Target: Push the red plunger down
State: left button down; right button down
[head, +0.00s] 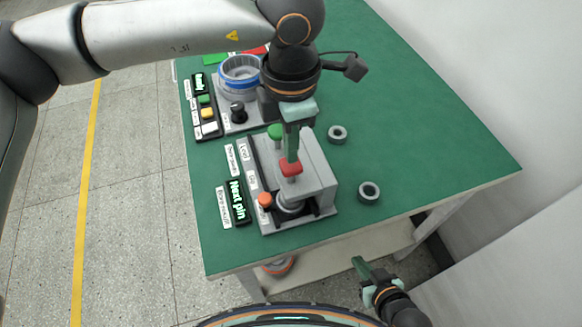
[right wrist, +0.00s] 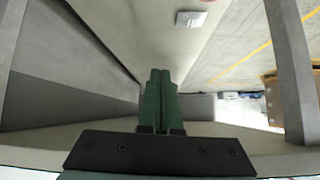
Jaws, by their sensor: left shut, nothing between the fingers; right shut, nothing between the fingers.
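The red plunger (head: 291,168) stands on the grey press fixture (head: 318,178) at the front of the green table. My left gripper (head: 292,156) points down over the red plunger, shut and empty. Its fingertips are at or just above the plunger's top; I cannot tell whether they touch. My right gripper (head: 360,264) is shut and empty, low beyond the table's front edge. Its closed green fingers also show in the right wrist view (right wrist: 158,100).
A green knob (head: 274,131) and an orange knob (head: 265,200) are on the fixture. A lit "Next pin" display (head: 237,200) lies beside it. Two grey rings (head: 337,133) (head: 369,192) lie to the right. A blue-banded motor housing (head: 239,73) stands behind. The table's right side is clear.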

pick_arm(q)
jog(key=shift+f+b, duration=0.3)
jog(key=shift+f, duration=0.25)
jog(key=shift+f+b, duration=0.25)
jog(key=shift+b, duration=0.3)
jog(key=shift+f+b, duration=0.55)
jog(key=shift+f, duration=0.05)
pick_arm(e)
jog(key=shift+w+a+f+y, duration=0.3)
jog(key=shift+w+a+f, duration=0.1)
jog(key=shift+a+f, duration=0.35)
pick_arm(q)
jog(key=shift+r, duration=0.1)
pick_arm(e)
jog(key=shift+r, duration=0.1)
jog(key=shift+s+f, duration=0.15)
jog(key=shift+f, duration=0.05)
